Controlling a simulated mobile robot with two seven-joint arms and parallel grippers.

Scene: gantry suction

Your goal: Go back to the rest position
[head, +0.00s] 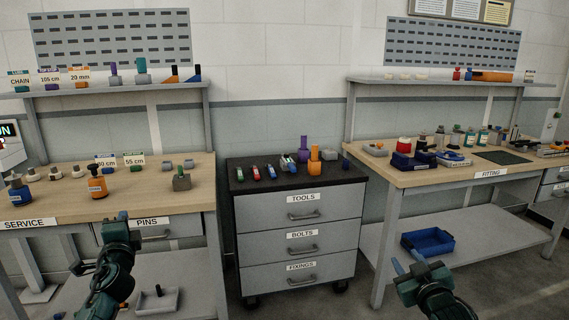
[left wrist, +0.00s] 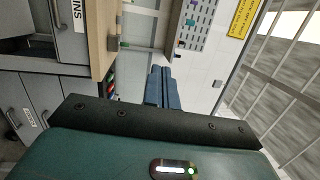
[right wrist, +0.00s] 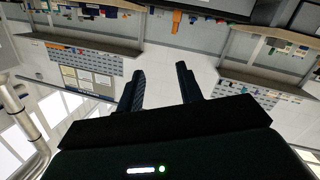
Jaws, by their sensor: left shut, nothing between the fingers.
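My left gripper (head: 122,216) is in front of the left bench, near the PINS drawer. In the left wrist view its two blue fingers (left wrist: 162,88) lie together, shut with nothing between them. My right gripper (head: 408,261) is low in front of the right bench, below the FITTING label. In the right wrist view its fingers (right wrist: 158,90) stand apart, open and empty, pointing toward the wall and shelves. Neither gripper visibly touches anything.
The left bench (head: 75,207) carries bottles and small parts. A drawer cabinet (head: 297,237) with tools on top stands in the middle. The right bench (head: 420,178) holds containers, with a blue bin (head: 428,242) on its lower shelf. Floor shows between the benches.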

